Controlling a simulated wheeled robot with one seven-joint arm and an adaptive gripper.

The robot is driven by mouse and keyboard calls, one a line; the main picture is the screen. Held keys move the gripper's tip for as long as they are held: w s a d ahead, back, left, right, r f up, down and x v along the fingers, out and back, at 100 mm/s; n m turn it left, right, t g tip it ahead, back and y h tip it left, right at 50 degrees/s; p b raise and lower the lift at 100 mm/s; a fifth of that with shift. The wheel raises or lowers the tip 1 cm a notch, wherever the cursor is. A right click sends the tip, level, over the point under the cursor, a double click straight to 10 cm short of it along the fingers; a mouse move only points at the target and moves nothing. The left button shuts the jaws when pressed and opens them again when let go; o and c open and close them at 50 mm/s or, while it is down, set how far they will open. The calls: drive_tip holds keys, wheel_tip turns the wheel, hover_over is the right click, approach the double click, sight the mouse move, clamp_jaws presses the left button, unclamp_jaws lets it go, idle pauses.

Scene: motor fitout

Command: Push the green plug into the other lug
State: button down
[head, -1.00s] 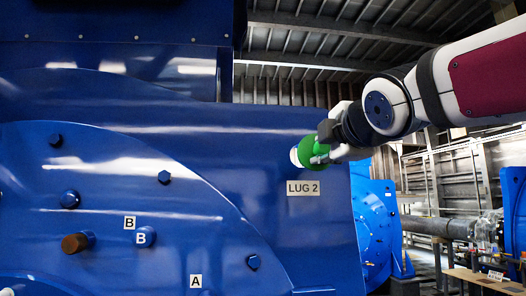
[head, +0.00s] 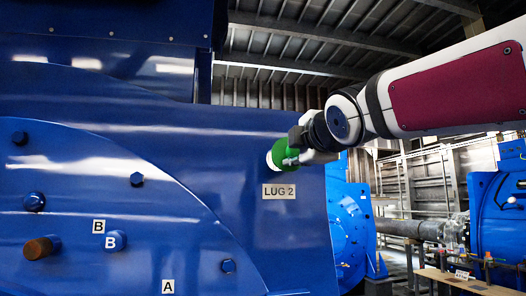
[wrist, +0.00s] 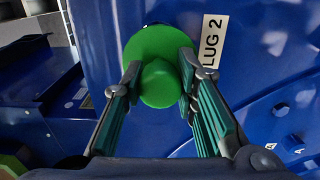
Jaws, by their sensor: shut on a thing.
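The green plug (head: 285,151) is held at the blue housing beside the LUG 2 label (head: 279,191). A pale round part (head: 272,161) shows at its housing side; I cannot tell whether it belongs to the plug or the lug. My gripper (head: 293,157) is shut on the plug from the right. In the wrist view, the green plug (wrist: 160,85) has a wide round flange and a narrower knob, with my gripper's fingers (wrist: 160,76) on either side of the knob. The flange hides the lug opening, so I cannot tell how deep the plug sits.
The blue motor housing (head: 240,235) fills the left and middle, with bolts, a brown-ended stub (head: 40,248) and labels A (head: 168,286) and B (head: 99,227). A pipe (head: 405,228) and another blue machine (head: 495,215) stand at the right.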

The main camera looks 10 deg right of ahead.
sight(285, 157)
drive_tip(key=shift+w, duration=1)
drive_tip(key=shift+w+p, duration=1.9)
drive_tip(key=shift+w, duration=1.15)
idle(1.1)
drive_tip(key=c, duration=1.2)
unclamp_jaws()
drive_tip(key=shift+s+d, duration=0.1)
drive_tip(key=shift+s, duration=0.45)
drive_tip(key=s, duration=1.1)
drive_tip(key=shift+f, duration=0.15)
